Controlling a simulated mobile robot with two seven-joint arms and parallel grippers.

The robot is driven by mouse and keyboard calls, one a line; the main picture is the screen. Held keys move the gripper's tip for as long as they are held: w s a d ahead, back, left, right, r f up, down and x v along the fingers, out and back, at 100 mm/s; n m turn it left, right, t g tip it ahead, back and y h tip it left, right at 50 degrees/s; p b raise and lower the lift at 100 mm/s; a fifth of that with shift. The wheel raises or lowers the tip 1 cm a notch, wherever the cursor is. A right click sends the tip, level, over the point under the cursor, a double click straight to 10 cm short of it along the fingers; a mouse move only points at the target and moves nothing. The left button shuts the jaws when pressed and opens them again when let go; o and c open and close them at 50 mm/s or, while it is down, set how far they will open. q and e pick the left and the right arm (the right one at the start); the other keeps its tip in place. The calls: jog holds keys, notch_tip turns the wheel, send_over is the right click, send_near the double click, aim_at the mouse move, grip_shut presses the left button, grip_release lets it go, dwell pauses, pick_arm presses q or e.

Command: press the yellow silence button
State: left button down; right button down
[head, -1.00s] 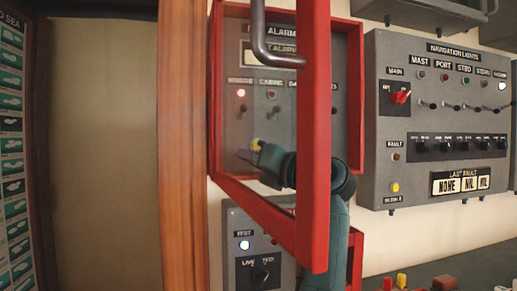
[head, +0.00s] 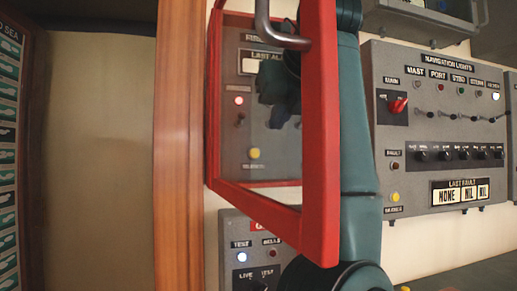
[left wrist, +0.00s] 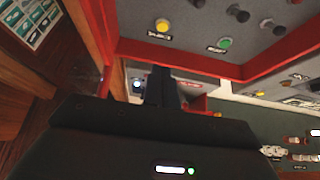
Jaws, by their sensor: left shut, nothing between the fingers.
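The yellow button (head: 254,154) is low on the grey alarm panel inside a red-framed box. A small label under it is too small to read. It also shows in the left wrist view (left wrist: 162,26), beside a green button (left wrist: 224,43). My left gripper (head: 278,112) is shut and empty. In the head view it appears above and right of the yellow button, apart from it, behind the red door frame (head: 320,130). Its dark fingers (left wrist: 165,82) point toward the panel's lower edge in the left wrist view. My right gripper is not in view.
The navigation lights panel (head: 440,75) on the right has its own yellow button (head: 395,197). Another grey panel (head: 230,228) is below the box. The open red door with its metal handle (head: 264,25) stands close to my left arm. A wooden post (head: 182,150) is on the left.

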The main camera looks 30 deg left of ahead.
pick_arm(q)
jog(key=x, duration=0.4)
jog(key=r+x, duration=0.1)
jog(key=x, duration=0.4)
jog(key=a+x, duration=0.1)
jog(key=x, duration=0.3)
jog(key=shift+w+r+p, duration=0.3)
jog(key=shift+w+p, duration=0.05)
jog(key=shift+p, duration=0.05)
jog(key=shift+w+a, duration=0.1)
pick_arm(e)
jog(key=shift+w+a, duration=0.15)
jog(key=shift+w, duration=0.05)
